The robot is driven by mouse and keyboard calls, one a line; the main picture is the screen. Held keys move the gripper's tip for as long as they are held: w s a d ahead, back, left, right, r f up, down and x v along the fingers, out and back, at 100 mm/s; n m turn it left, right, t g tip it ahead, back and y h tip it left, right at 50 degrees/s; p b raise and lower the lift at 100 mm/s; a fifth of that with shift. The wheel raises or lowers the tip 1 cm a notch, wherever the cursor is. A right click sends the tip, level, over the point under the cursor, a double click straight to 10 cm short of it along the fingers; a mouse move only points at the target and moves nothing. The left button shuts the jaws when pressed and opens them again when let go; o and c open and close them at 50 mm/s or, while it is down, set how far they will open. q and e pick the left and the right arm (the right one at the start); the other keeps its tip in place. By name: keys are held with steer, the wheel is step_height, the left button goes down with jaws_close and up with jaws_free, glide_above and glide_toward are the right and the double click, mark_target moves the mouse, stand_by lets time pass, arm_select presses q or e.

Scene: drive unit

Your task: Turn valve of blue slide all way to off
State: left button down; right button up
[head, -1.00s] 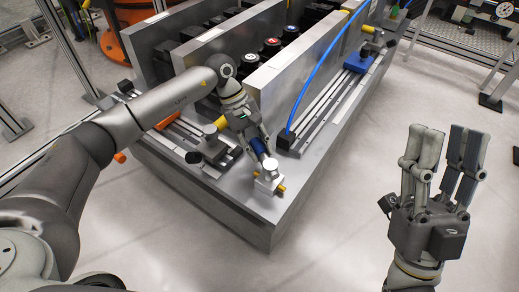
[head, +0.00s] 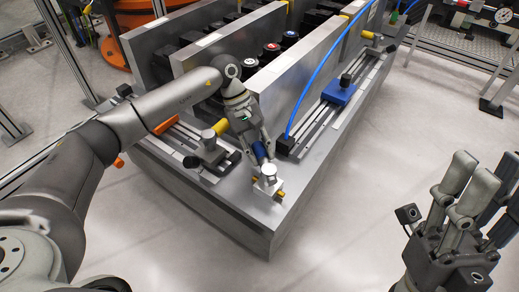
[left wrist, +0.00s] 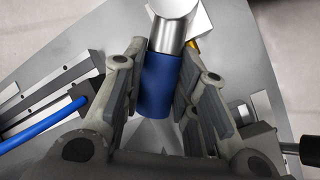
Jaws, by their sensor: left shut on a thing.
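The valve (head: 268,182) is a silver block with a round top and brass fittings, at the near corner of the metal base. Its blue handle (head: 259,152) points up and left toward my left gripper (head: 254,143). In the left wrist view, the blue handle (left wrist: 158,88) lies between the fingers of my left gripper (left wrist: 161,76), shut on it. The blue slide (head: 340,92) sits on the right-hand rail, partway along it. My right gripper (head: 470,190) is open and empty at the lower right, clear of the base.
A blue hose (head: 312,80) arches from a black end block (head: 285,145) on the right-hand rail. Upright metal plates (head: 290,85) stand beside the rails. Bare floor (head: 360,220) lies right of the base.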

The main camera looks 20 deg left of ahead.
arm_select(q)
steer(key=c, duration=1.1)
jaws_free()
steer(key=shift+w+d+r, duration=0.15)
steer(key=v, duration=1.2)
steer(key=shift+c, duration=0.2)
